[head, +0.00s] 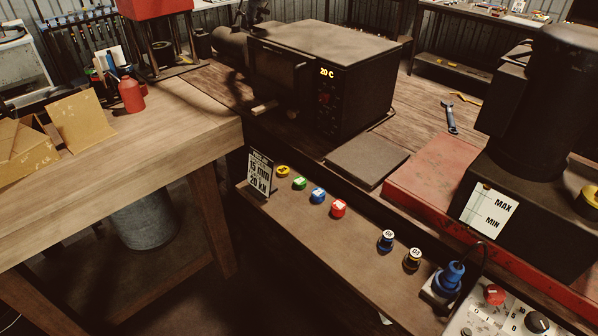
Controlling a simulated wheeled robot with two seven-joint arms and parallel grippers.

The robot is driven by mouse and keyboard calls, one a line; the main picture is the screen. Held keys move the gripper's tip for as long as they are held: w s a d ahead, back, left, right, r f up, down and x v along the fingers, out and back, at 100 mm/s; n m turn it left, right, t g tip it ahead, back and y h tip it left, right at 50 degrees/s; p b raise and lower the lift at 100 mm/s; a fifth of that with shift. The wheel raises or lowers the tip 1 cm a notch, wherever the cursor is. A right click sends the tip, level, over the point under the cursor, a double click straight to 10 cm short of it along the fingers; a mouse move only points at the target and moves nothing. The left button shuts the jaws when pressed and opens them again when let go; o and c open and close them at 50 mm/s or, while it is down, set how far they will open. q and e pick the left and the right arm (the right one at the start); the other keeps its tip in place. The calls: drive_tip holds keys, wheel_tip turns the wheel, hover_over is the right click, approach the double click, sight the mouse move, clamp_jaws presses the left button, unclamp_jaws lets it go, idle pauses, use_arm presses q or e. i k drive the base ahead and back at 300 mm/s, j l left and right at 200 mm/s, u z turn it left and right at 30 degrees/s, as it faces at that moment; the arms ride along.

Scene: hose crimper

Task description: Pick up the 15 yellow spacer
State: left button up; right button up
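A yellow spacer (283,171) sits on the brown shelf at the left end of a row of small coloured round pieces. The marking on its top is too small to read. To its right along the row stand a green piece (300,184), a blue piece (318,196) and a red piece (338,209). The yellow spacer is apart from the green one and nothing covers it. Neither of my grippers shows in the head view.
A sign reading 15 mm, 20 kN (260,174) stands just left of the yellow spacer. Two dark-sided pieces, one blue (387,240) and one yellow (412,259), and a blue plug (449,276) stand further right. A wooden table (190,125) borders the left. An oven (325,75) stands behind.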

sight(282, 171)
drive_tip(key=j+z, duration=0.2)
drive_tip(key=z, duration=0.25)
drive_tip(key=j+z, duration=0.15)
drive_tip(key=z, duration=0.3)
drive_tip(key=j+z, duration=0.2)
drive_tip(key=z, duration=0.25)
drive_tip(key=k+j+z, duration=0.35)
drive_tip(key=j, duration=0.25)
drive_tip(key=k+j+z, duration=0.3)
drive_tip(key=k+j, duration=0.65)
